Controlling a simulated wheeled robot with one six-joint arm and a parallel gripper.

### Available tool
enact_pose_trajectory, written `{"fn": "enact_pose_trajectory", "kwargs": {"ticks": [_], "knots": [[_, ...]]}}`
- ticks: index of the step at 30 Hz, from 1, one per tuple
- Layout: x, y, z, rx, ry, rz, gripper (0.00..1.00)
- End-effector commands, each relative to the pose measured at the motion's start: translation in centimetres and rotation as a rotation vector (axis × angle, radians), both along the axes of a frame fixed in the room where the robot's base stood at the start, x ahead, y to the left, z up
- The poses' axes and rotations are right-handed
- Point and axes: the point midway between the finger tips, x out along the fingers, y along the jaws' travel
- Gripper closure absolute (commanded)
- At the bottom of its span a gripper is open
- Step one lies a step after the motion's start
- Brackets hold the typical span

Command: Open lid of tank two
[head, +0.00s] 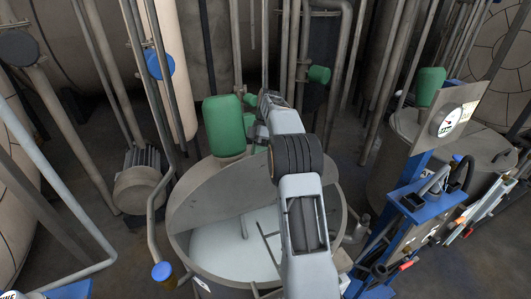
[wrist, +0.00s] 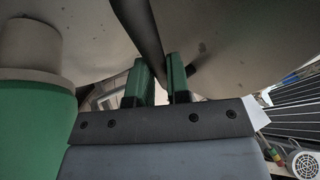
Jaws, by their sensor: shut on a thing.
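The round grey tank (head: 337,225) stands in the middle of the head view, with pale liquid (head: 225,250) and a thin shaft showing inside. Its lid (head: 205,190) is tilted up along the far side, so the near part of the mouth is open. My arm reaches over the tank and hides part of the mouth and lid. In the wrist view my gripper (wrist: 161,75) has its green fingers shut on a dark bar-like handle (wrist: 142,30), with a large pale lid surface (wrist: 225,35) behind. In the head view the fingertips are hidden.
A green motor (head: 225,125) stands close left of my wrist; a green body (wrist: 35,135) is close left in the wrist view. Pipes rise behind the tank. A blue stand with a gauge (head: 449,121) and tools stands to the right, before another tank (head: 390,170).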

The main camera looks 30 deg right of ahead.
Motion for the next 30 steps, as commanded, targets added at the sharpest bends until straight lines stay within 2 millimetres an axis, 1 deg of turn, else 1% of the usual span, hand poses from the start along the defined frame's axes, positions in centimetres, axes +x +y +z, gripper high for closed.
{"fn": "enact_pose_trajectory", "kwargs": {"ticks": [1,13,14,21,22,30], "knots": [[0.10,0.11,-0.92,0.002,0.017,0.002,1.00],[0.25,0.30,-1.01,0.001,0.021,0.006,1.00],[0.25,0.30,-1.01,0.001,0.021,0.006,0.82],[0.25,0.28,-0.67,0.001,0.016,0.005,0.59],[0.24,0.28,-0.63,0.001,0.016,0.005,0.58],[0.25,0.27,-0.45,0.002,0.014,0.005,0.58]]}}
